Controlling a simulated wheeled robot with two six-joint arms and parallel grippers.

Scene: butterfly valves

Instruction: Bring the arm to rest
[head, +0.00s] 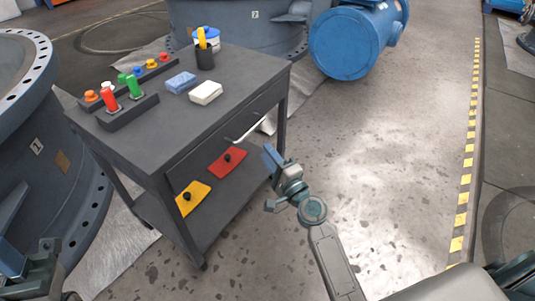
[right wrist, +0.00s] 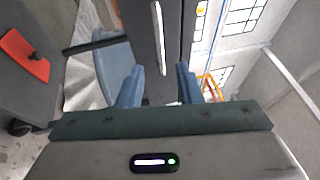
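My right gripper (head: 271,158) is in front of the grey workbench (head: 143,140), close to its drawer side. In the right wrist view its two blue fingers (right wrist: 158,87) stand apart with nothing between them. The light bar handle (right wrist: 158,38) of the drawer lies beyond the fingertips, in line with the gap; it also shows in the head view (head: 252,126). The gripper looks apart from it. The drawer looks closed. My left gripper (head: 22,264) is at the lower left edge of the head view, partly cut off; its opening is unclear.
Bottles, coloured buttons, a blue block (head: 181,82), a white block (head: 206,93) and a black cup (head: 205,58) stand on the bench. Large valves stand left and behind. Floor at right is clear.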

